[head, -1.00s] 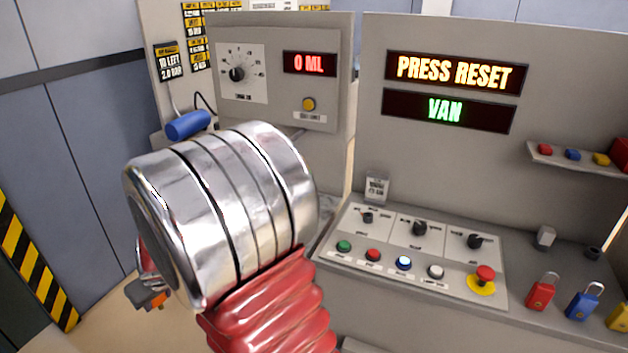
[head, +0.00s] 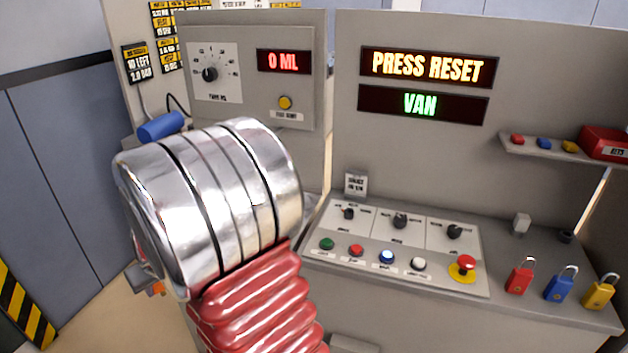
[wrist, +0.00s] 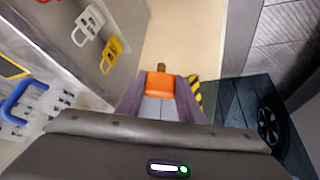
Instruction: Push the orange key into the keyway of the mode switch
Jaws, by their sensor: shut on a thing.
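The orange key (wrist: 160,86) is between the fingers of my gripper (wrist: 159,96) in the wrist view, its narrow dark tip pointing away. My gripper is shut on it, over pale floor. In the head view my thick wrist hides most of the gripper; a small orange bit (head: 155,289) shows low at left. The control panel (head: 370,265) has three dark rotary switches: left (head: 348,213), middle (head: 400,221) and right (head: 455,232). Their labels are too small to read surely, so I cannot tell which is the mode switch. The key is apart from the panel, to its left.
Push buttons and a red emergency button (head: 466,264) line the panel's front. Red (head: 520,277), blue (head: 561,284) and yellow (head: 600,293) padlocks stand at right. Displays read "PRESS RESET" (head: 427,67) and "VAN" (head: 421,104). A blue cylinder (head: 160,126) is behind my wrist.

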